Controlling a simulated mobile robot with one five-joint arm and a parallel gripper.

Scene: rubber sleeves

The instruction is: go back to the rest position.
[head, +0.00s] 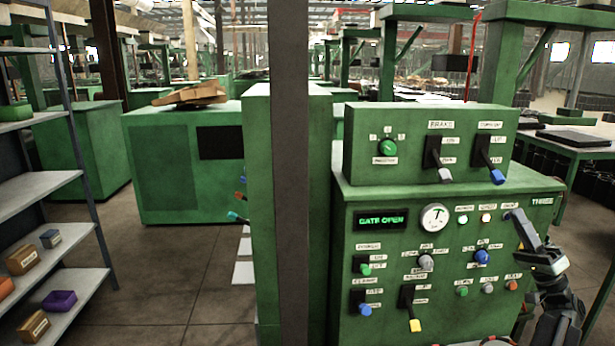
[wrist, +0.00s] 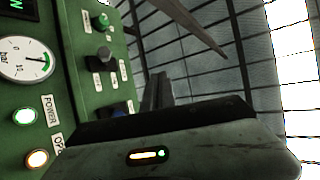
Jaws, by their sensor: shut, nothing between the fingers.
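My gripper (head: 514,216) is at the right side of the head view, in front of the upper right of the green control panel (head: 400,290). Its fingers are shut with nothing between them. The tips point up and left and overlap the panel near the right end of the row of small lights. I cannot tell whether they touch it. In the wrist view my shut fingers (wrist: 158,88) point away over the gripper's dark body, with the panel face at the left.
The panel carries a round gauge (head: 435,217), a "GATE OPEN" display (head: 381,219) and several levers and knobs. An upper box (head: 405,145) has two levers. A dark post (head: 292,180) stands left of it. Shelves (head: 50,183) stand far left. Open floor (head: 165,290) lies between.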

